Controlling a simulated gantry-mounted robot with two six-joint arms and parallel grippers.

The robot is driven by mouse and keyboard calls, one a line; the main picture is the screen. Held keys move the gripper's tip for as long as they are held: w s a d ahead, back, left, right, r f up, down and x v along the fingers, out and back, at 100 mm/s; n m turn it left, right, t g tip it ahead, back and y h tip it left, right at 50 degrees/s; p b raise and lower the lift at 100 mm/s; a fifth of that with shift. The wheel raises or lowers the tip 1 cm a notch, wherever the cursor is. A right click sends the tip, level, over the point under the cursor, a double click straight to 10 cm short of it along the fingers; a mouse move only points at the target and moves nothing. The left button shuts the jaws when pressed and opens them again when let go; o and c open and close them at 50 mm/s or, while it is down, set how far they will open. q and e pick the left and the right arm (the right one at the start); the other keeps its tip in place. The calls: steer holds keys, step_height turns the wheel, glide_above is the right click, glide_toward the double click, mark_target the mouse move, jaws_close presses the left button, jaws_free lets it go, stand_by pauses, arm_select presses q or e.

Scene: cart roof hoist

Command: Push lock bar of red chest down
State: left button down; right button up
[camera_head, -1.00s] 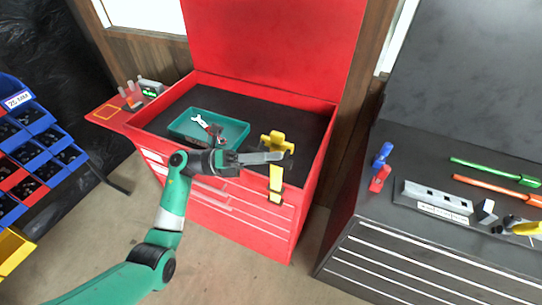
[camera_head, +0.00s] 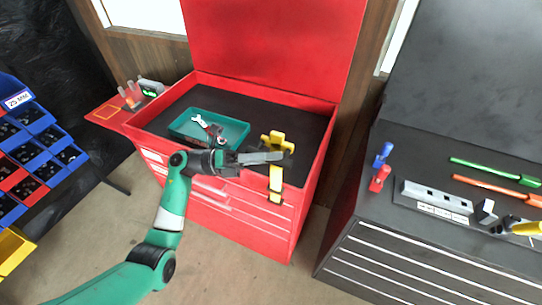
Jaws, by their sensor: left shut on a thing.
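The red chest (camera_head: 245,225) stands in the middle with its lid raised. A yellow lock bar (camera_head: 276,178) runs down its front at the right, with a dark patch near its lower end. The bar's yellow upper part (camera_head: 277,136) shows above my fingers. My left gripper (camera_head: 284,155) lies across the bar near the chest's front rim and is shut on it. The fingers hide part of the bar, so the exact contact is hard to see.
A teal tray (camera_head: 240,128) with tools lies inside the chest. A small red side shelf (camera_head: 104,117) juts out at the left. Blue bins (camera_head: 38,128) stand at far left. A dark cabinet (camera_head: 372,235) with tools on top stands at the right.

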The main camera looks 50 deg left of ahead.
stand_by(0.4)
arm_select(q)
step_height(320, 180, down, 24)
steer(key=b, duration=1.9)
steer(key=shift+r, duration=0.25)
steer(key=shift+f, duration=0.15)
steer(key=c, duration=0.8)
jaws_free()
steer(key=shift+o, duration=0.7)
